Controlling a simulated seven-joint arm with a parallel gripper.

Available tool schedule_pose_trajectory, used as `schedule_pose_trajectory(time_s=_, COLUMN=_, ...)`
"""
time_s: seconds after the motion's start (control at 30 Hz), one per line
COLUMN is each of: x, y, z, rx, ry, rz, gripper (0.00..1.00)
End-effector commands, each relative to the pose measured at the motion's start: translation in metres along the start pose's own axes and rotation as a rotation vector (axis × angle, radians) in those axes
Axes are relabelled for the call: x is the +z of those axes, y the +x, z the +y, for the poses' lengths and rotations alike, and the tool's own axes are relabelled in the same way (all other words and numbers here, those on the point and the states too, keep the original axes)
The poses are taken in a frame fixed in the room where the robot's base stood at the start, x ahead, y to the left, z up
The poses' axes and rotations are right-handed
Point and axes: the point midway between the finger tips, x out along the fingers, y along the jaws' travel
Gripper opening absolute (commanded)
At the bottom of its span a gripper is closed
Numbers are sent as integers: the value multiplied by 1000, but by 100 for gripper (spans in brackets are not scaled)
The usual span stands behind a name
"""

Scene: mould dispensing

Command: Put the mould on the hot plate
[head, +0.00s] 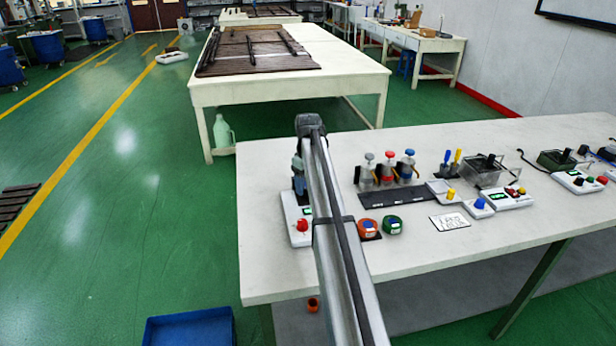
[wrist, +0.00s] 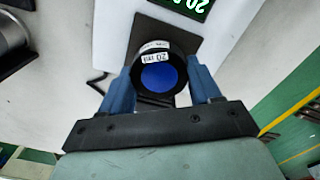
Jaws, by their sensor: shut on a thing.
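The mould (wrist: 157,76) is a round black cup with a blue inner face and a white label reading 20 ml. In the wrist view, my gripper (wrist: 158,84) is shut on it, with a blue finger on each side. Behind the mould lies the dark square top (wrist: 190,38) of a white device with a lit green display (wrist: 186,6), apparently the hot plate. The mould overlaps this dark top; I cannot tell whether it touches. In the head view, my gripper (head: 298,184) is over the white device (head: 297,233) with a red knob, and my arm hides the mould.
The table's left edge is close to the device. Bare tabletop lies in front.

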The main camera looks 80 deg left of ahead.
Motion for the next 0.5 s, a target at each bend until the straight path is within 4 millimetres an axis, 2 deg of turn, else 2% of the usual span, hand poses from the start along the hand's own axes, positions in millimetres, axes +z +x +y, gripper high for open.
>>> schedule_pose_trajectory(time_s=0.2, x=0, y=10, z=0, rx=0, ry=0, rz=0, gripper=27)
schedule_pose_trajectory(time_s=0.5, x=0, y=10, z=0, rx=0, ry=0, rz=0, gripper=27)
